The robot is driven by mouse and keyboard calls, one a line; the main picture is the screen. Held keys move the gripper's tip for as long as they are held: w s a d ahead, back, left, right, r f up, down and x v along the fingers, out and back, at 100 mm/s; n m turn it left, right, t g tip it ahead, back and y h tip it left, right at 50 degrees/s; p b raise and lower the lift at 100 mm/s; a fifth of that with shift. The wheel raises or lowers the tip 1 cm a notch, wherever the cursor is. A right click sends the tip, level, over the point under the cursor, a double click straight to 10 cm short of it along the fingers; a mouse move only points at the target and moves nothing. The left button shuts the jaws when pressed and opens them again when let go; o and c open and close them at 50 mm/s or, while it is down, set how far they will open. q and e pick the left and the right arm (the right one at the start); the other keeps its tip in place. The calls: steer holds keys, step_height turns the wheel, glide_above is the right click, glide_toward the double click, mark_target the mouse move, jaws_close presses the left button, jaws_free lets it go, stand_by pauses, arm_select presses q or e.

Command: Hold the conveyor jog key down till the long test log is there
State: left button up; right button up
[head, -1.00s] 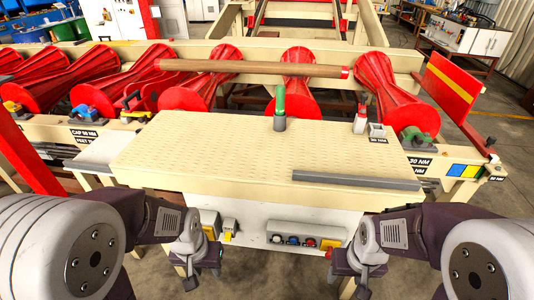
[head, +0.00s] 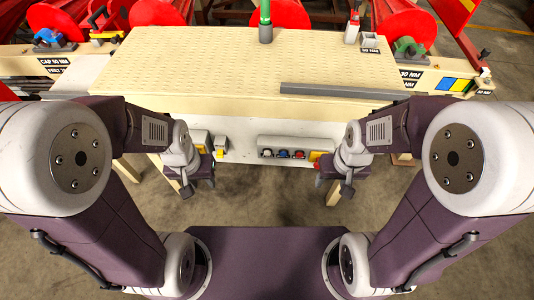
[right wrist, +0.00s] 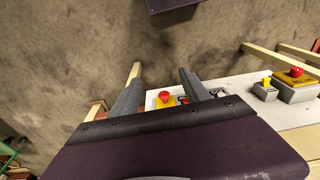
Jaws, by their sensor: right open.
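The control panel (head: 290,143) is on the white front below the bench top. It carries a row of small round buttons, a blue one (head: 283,154) and a red one (head: 299,155) among them. I cannot tell which is the jog key. A red mushroom button (right wrist: 164,97) on a yellow plate shows between and beyond my right fingers. My right gripper (right wrist: 159,76) is open and empty; in the head view it hangs right of the panel. My left gripper (head: 193,190) hangs left of the panel, its jaws unclear. The log is out of view.
Red rollers (head: 290,12) stand behind. A grey box with a yellow button (right wrist: 266,82) is on the white front. The floor below is clear.

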stand_by(0.4)
jaws_close()
stand_by(1.6)
